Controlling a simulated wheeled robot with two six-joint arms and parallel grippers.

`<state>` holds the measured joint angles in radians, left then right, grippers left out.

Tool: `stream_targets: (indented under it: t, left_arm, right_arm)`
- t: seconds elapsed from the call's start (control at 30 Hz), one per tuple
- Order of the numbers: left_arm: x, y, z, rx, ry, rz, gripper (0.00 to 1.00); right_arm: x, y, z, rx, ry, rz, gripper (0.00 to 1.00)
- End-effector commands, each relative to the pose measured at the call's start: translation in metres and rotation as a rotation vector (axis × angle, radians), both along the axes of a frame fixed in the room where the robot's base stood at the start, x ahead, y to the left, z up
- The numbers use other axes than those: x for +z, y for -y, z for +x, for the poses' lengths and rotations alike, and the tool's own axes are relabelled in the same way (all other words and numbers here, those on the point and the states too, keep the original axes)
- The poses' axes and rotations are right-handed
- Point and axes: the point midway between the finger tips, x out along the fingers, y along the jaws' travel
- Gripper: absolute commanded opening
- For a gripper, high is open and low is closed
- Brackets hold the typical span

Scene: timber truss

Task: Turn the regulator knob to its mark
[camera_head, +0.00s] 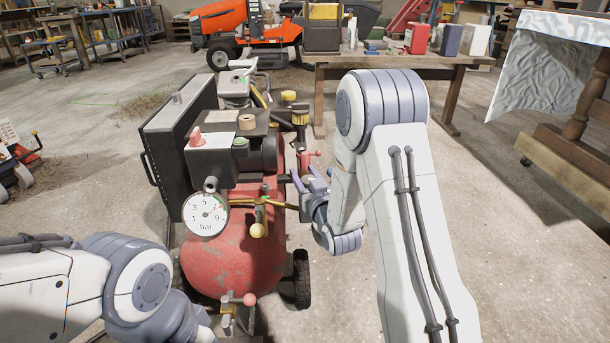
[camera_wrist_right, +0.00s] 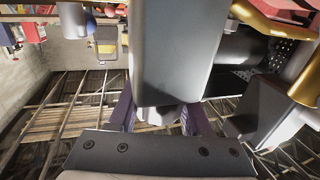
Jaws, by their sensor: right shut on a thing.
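The red compressor (camera_head: 225,262) stands in front of me with a round white pressure gauge (camera_head: 206,214) marked in bar. The gauge needle is too small to read surely. My right gripper (camera_head: 304,178) is at the compressor's right side, by the end of a brass pipe (camera_head: 283,205). In the right wrist view, its purple fingers (camera_wrist_right: 158,115) are shut on a dark grey part (camera_wrist_right: 178,50), which seems to be the regulator knob. The knob's mark does not show. My left arm is at the lower left; its gripper is out of view.
A yellow ball-ended handle (camera_head: 257,230) hangs below the brass pipe. A red knob (camera_head: 249,299) is low at the front. A black wheel (camera_head: 301,278) is below my right gripper.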

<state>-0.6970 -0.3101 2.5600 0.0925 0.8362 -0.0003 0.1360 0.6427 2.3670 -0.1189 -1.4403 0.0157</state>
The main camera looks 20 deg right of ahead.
Motion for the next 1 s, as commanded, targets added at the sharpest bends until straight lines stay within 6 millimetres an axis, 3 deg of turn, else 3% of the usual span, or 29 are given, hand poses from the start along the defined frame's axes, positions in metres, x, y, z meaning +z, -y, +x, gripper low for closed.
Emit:
stream_targets:
  t: [0.37,1.0]
  left_arm:
    - [0.010,0.000,0.000,0.000,0.000,0.000,0.50]
    - [0.063,0.000,0.000,0.000,0.000,0.000,0.50]
  right_arm:
    - [0.001,-0.007,-0.002,0.341,-0.002,0.001,0.00]
    - [0.003,-0.023,-0.013,0.953,-0.002,0.001,0.00]
